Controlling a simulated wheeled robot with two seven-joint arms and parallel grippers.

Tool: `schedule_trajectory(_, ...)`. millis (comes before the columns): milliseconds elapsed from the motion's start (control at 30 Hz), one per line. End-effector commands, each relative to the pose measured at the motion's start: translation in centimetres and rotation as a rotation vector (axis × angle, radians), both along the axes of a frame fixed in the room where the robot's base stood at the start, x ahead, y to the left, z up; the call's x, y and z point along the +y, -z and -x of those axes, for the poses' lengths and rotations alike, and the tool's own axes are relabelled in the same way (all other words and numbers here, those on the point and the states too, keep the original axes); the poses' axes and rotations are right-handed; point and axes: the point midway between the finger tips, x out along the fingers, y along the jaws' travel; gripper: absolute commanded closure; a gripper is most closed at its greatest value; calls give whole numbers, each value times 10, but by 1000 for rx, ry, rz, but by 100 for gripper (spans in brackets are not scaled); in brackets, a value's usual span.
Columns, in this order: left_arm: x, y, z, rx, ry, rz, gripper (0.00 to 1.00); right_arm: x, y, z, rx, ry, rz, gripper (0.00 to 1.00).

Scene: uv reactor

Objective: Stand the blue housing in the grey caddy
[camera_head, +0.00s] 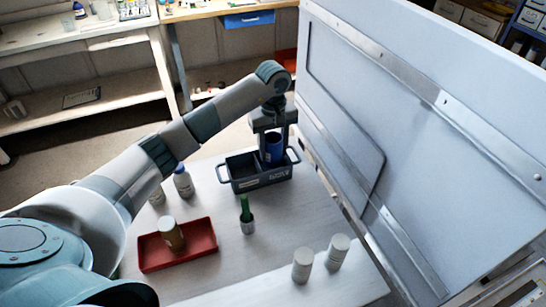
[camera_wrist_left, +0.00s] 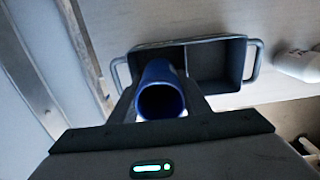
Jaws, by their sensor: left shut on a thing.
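The blue housing (camera_head: 273,150) is an upright blue tube, held by my left gripper (camera_head: 273,140). The gripper is shut on it above the right part of the grey caddy (camera_head: 262,180). In the left wrist view the housing (camera_wrist_left: 162,92) shows its open round end, between the fingers of my left gripper (camera_wrist_left: 160,100). The caddy (camera_wrist_left: 246,65) there has two compartments and a handle at each end. The housing overlaps the left compartment in that view. Its lower end is hidden, so I cannot tell whether it touches the caddy floor. My right gripper is not in view.
A large pale panel (camera_head: 420,120) rises close to the right of the caddy. A red tray (camera_head: 178,246) holds a capped jar (camera_head: 171,233).

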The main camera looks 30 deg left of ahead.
Motion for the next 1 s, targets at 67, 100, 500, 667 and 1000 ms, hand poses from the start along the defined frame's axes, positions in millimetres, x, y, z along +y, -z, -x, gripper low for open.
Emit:
schedule_trajectory(67,0,2,0,1,0,1,83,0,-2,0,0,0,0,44)
schedule_trajectory(100,-1,5,1,1,0,1,83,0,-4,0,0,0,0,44)
schedule_trajectory(500,0,37,0,-1,0,0,83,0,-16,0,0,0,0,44)
schedule_trajectory(667,0,37,0,-1,0,-1,83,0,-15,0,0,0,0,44)
schedule_trajectory(1000,0,40,0,0,0,0,49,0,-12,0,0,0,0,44)
